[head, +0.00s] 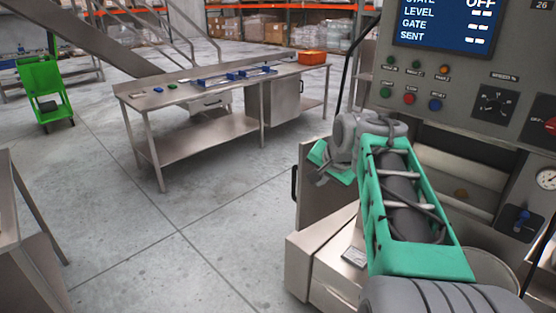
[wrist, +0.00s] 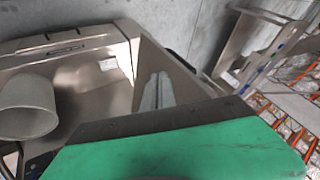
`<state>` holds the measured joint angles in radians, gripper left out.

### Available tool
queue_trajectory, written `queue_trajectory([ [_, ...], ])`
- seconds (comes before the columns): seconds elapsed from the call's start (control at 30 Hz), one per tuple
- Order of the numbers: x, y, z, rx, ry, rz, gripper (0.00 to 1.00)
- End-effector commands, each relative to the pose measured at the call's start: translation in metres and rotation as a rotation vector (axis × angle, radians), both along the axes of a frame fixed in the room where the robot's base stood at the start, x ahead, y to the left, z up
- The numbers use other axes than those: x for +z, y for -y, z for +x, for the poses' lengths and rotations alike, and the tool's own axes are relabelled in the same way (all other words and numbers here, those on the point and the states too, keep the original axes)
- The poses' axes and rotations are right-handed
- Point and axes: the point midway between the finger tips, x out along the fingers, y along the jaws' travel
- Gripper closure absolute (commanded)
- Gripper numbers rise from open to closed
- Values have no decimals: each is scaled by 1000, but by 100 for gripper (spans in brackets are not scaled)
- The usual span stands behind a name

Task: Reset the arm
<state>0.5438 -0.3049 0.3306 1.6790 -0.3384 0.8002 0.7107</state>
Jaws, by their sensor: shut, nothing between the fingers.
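My arm reaches up and away from the lower right of the head view, in front of a grey machine. Its end, with my gripper (head: 320,172), is beside the machine's left side, its green body tilted. In the wrist view the green body fills the bottom, and the pale fingers of my gripper (wrist: 155,92) lie close together with nothing seen between them. My gripper is shut and empty. The fingertips are small and partly hidden in the head view.
The machine's control panel (head: 460,75) reads OFF and stands close on the right. A pale bucket (wrist: 28,105) is beside the machine's metal housing (wrist: 95,75). A steel workbench (head: 195,90) holds blue items and an orange bin (head: 312,57). A green cart (head: 45,90) stands left. Floor between is clear.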

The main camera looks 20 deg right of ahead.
Motion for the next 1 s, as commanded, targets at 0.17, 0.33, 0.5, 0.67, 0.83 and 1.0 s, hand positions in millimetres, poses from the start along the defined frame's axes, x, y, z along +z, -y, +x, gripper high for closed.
queue_trajectory([
  [0.17,-3,4,-4,156,-37,-124,100],
  [0.33,-91,3,-65,327,-267,-185,100],
  [0.5,-144,-36,-137,459,-430,-188,100],
  [0.67,-164,-101,-187,589,-493,-213,100],
  [0.83,-138,-158,-185,763,-410,-299,100],
  [1.0,-128,-188,-182,858,-373,-332,100],
])
